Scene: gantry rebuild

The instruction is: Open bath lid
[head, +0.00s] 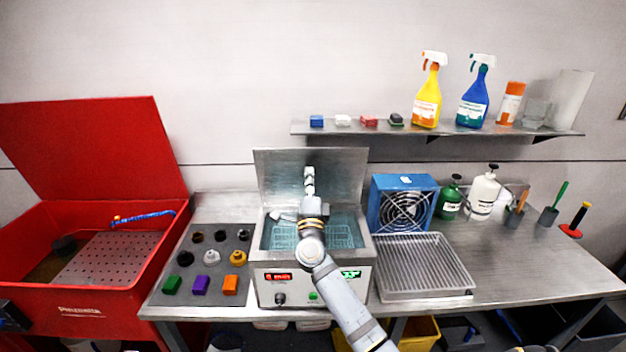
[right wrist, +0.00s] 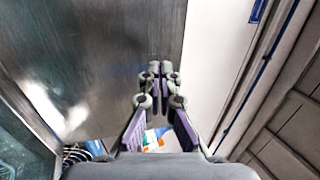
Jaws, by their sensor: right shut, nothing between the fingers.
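The bath (head: 316,283) is a steel ultrasonic cleaner with a red display, in the middle of the bench. Its lid (head: 340,172) stands raised, near upright, at the back edge, and the blue liquid and a wire basket (head: 341,233) show below. My right gripper (head: 309,172) is shut and empty, in front of the lid's face in the head view. In the right wrist view its fingertips (right wrist: 160,72) are together beside the shiny lid panel (right wrist: 110,50); whether they touch it I cannot tell. My right forearm hides part of the bath. My left gripper is not in view.
A blue fan unit (head: 403,202) and a ribbed steel tray (head: 424,266) are to the right. A mat (head: 195,282) with colored parts is to the left, beside an open red parts washer (head: 95,215). A shelf (head: 470,129) with spray bottles hangs above.

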